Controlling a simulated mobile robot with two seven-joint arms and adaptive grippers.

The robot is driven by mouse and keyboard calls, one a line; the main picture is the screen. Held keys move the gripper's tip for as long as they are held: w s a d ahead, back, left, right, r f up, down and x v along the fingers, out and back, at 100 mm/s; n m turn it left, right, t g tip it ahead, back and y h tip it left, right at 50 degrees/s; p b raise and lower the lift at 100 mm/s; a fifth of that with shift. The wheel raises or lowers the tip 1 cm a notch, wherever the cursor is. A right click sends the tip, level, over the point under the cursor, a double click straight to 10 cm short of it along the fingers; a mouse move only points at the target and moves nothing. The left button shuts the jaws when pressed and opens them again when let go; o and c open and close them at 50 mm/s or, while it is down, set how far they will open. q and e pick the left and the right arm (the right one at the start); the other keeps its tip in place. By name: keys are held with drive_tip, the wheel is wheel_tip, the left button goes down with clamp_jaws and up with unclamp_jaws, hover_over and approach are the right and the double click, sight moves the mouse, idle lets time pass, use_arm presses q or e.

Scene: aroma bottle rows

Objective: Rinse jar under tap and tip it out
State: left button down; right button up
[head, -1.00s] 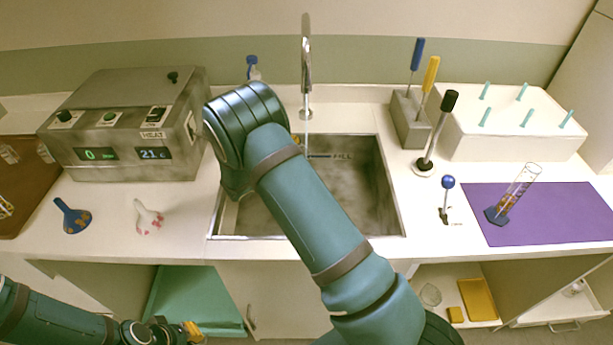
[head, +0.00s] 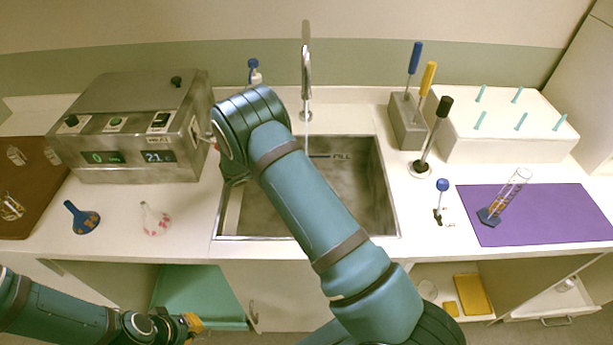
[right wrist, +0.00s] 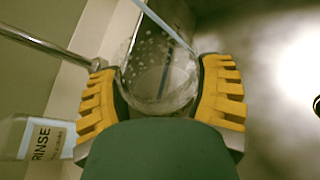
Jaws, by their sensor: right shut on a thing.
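A clear glass jar (right wrist: 160,75) with pale spots sits between the yellow fingers of my right gripper (right wrist: 163,88), which is shut on it. A thin pale stream (right wrist: 165,25) crosses the jar's mouth in the right wrist view. The tap (head: 306,65) stands behind the sink (head: 392,205), with a thin stream under its spout. In the head view my right arm covers part of the sink and hides the gripper and jar. My left gripper (head: 193,323) is low at the left, below the counter edge; its finger opening is unclear.
A bottle marked RINSE (right wrist: 40,138) is close to the right gripper. A heater box (head: 130,130) stands left of the sink. A tool block (head: 407,122), peg rack (head: 515,135) and purple mat (head: 560,215) are at right.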

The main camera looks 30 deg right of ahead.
drive_tip(key=r, duration=0.1)
drive_tip(key=w+r+n+p, duration=0.1)
drive_tip(key=r+g+p, duration=0.1)
drive_tip(key=shift+w+d+r, duration=0.1)
drive_tip(key=shift+w+d, duration=0.05)
drive_tip(key=shift+w, duration=0.15)
drive_tip(key=shift+w+r+n+g+y+p, duration=0.15)
drive_tip(key=shift+w+r+n+g+p, duration=0.1)
drive_tip(key=shift+w+r+n+p, duration=0.25)
drive_tip(key=shift+w+r+n+g+y+p, duration=0.15)
drive_tip(key=shift+r+n+g+p, duration=0.2)
drive_tip(key=shift+r, duration=0.3)
drive_tip(key=shift+w+r+n, duration=0.15)
drive_tip(key=shift+r+n, duration=0.05)
drive_tip(key=shift+n, duration=0.05)
drive_tip(key=shift+d, duration=0.1)
drive_tip(key=shift+w+r+n+p, duration=0.3)
drive_tip(key=shift+w+n, duration=0.05)
drive_tip(key=shift+n, duration=0.05)
drive_tip(key=shift+w+r+n+g, duration=0.15)
drive_tip(key=shift+w+n+g, duration=0.15)
drive_tip(key=shift+g, duration=0.1)
drive_tip(key=shift+d+r, duration=0.1)
